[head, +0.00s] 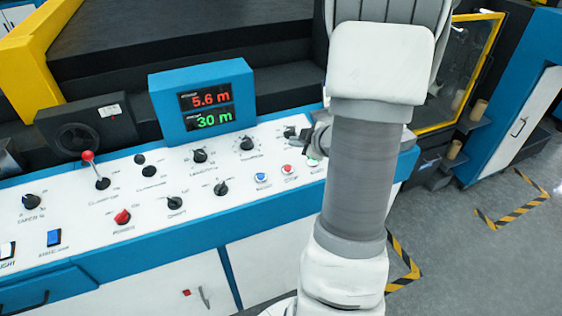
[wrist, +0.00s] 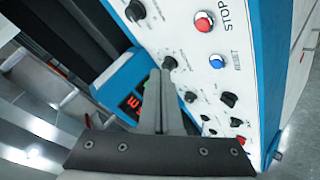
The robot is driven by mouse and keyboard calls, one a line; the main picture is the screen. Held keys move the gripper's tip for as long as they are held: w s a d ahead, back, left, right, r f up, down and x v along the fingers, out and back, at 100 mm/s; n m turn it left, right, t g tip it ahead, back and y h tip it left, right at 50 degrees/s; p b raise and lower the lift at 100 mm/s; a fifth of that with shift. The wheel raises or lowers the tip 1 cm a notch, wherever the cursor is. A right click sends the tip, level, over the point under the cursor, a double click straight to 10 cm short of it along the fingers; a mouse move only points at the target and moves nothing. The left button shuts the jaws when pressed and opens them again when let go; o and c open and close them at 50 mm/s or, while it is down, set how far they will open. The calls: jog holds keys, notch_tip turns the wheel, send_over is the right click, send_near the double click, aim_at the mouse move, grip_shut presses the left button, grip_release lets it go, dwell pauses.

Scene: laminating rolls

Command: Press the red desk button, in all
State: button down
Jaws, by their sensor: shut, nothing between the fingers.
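The red button (head: 287,169) is a small round cap on the sloped white desk panel, between a blue button (head: 261,177) and a green one (head: 313,162) partly behind my arm. In the wrist view the red button (wrist: 204,21) shows at the upper right beside the word STOP. My gripper (head: 304,134) is over the panel, farther back than the button and slightly to its right in the head view. In the wrist view my gripper (wrist: 159,73) has its fingers together and empty, their tips apart from the red button in the picture.
Several black knobs stand on the panel, one (wrist: 169,63) close to my fingertips in the wrist view. A red-topped lever (head: 88,157), a red power knob (head: 122,216) and a blue display box (head: 201,100) are to the left. Open floor lies at the right.

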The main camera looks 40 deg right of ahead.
jog(key=shift+f, duration=0.15)
jog(key=f+b, duration=0.2)
jog(key=w+f+b, duration=0.1)
jog(key=f+b, duration=0.4)
jog(key=f, duration=0.1)
jog(key=shift+w+d+f+b, duration=0.15)
jog(key=shift+w+b, duration=0.15)
jog(key=shift+b, duration=0.1)
dwell(1.8)
jog(key=shift+f+b, duration=0.3)
jog(key=shift+f, duration=0.1)
jog(key=shift+w+f+b, duration=0.1)
jog(key=shift+f+b, duration=0.25)
jog(key=shift+f, duration=0.05)
dwell(0.6)
jog(key=shift+r, duration=0.15)
jog(key=shift+r+p, duration=0.65)
jog(key=shift+p, duration=0.1)
jog(key=r+p, duration=0.2)
jog(key=s+r+p, duration=0.1)
jog(key=r+p, duration=0.1)
jog(key=r, duration=0.1)
